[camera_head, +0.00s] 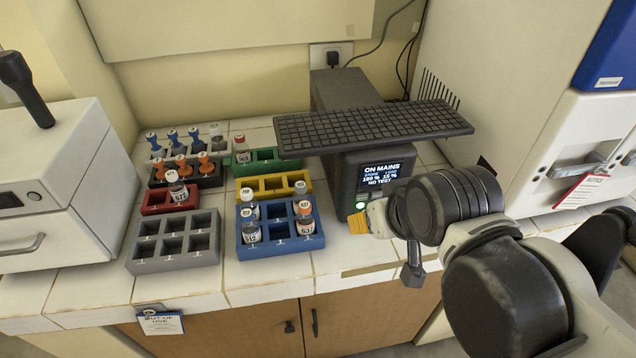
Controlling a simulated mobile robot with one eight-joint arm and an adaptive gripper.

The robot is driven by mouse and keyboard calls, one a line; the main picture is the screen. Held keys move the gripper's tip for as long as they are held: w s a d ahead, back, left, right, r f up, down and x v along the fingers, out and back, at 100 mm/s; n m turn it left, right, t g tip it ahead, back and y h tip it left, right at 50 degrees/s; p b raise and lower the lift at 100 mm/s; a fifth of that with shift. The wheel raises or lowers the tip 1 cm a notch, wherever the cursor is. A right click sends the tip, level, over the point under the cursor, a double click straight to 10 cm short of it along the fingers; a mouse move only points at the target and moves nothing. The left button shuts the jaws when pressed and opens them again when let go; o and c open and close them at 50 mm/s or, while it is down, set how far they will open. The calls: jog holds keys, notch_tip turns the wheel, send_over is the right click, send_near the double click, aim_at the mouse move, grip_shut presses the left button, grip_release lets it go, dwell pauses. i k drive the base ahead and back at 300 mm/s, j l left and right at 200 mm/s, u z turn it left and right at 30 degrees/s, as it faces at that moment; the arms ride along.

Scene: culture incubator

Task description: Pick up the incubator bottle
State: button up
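Several small labelled bottles stand in racks on the tiled counter; I cannot tell which is the incubator bottle. In the blue rack (283,255) are white-capped bottles at left (251,233) and an orange-capped bottle (305,226) at right. A white-capped bottle (177,187) stands in the red rack (160,207), and a red-capped one (241,151) at the green rack (266,161). My gripper (366,222) is right of the blue rack, apart from it, in front of the display unit. Its fingers are seen edge-on and partly hidden, so their opening is unclear.
An empty grey rack (172,265) is at front left, and a yellow rack (265,186) is behind the blue one. Blue and orange droppers (184,150) stand at the back. A dark mesh shelf (370,127) overhangs the display unit (376,178). White cabinets (50,185) flank the counter.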

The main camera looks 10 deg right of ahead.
aim_at(242, 152)
jog(key=z, duration=1)
jog(key=u, duration=0.45)
jog(key=j+u, duration=0.15)
jog(key=u, duration=0.35)
jog(key=j+u, duration=0.15)
jog(key=u, duration=0.3)
jog(key=i+j+u, duration=0.35)
jog(key=i+j, duration=0.3)
